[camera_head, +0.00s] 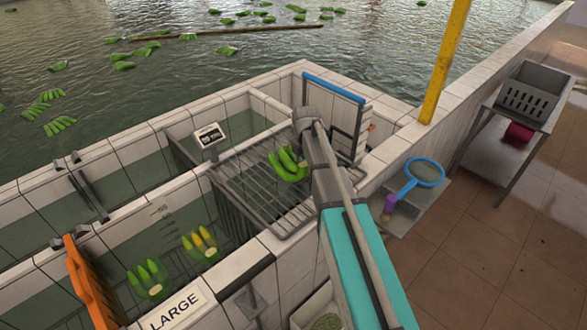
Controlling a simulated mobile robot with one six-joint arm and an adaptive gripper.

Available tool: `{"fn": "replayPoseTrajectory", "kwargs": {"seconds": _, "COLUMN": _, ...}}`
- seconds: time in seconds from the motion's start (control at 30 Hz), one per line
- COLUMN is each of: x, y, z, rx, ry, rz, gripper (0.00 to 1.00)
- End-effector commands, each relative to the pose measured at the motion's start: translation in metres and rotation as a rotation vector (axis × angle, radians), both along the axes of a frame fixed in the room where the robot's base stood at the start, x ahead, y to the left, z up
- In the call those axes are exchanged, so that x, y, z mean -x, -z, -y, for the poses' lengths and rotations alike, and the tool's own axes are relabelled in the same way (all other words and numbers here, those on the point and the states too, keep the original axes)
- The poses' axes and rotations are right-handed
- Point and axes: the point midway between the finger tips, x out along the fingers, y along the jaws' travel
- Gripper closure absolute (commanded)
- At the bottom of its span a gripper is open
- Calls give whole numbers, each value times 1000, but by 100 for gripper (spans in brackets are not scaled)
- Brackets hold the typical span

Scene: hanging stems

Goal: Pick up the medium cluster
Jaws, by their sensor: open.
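A green banana cluster (288,164) lies on the metal wire rack (232,187), just left of my arm's grey end. Two more clusters sit in the tank water: a green one (150,280) and one with yellow fruit (202,245). No visible mark tells which cluster is the medium one. My teal and grey arm reaches from the lower right over the rack's right side. My gripper's fingers do not show; the wrist and links hide that area.
A small scale display (209,137) stands at the rack's far left corner. An orange panel (92,285) and a LARGE sign (177,309) are at the near tank edge. A yellow post (446,60), blue-rimmed net (425,172) and grey crate (533,92) stand right. More clusters float beyond the tanks.

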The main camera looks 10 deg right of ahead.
Motion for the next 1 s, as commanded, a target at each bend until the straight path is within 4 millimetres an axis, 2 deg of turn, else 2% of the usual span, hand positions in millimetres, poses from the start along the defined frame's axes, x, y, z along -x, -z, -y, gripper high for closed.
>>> {"fn": "replayPoseTrajectory", "kwargs": {"seconds": 0.63, "x": 0, "y": 2, "z": 0, "rx": 0, "ry": 0, "rz": 0, "gripper": 18}}
{"fn": "replayPoseTrajectory", "kwargs": {"seconds": 0.67, "x": 0, "y": 2, "z": 0, "rx": 0, "ry": 1, "rz": 0, "gripper": 22}}
{"fn": "replayPoseTrajectory", "kwargs": {"seconds": 1.0, "x": 0, "y": 2, "z": 0, "rx": 0, "ry": 1, "rz": 0, "gripper": 85}}
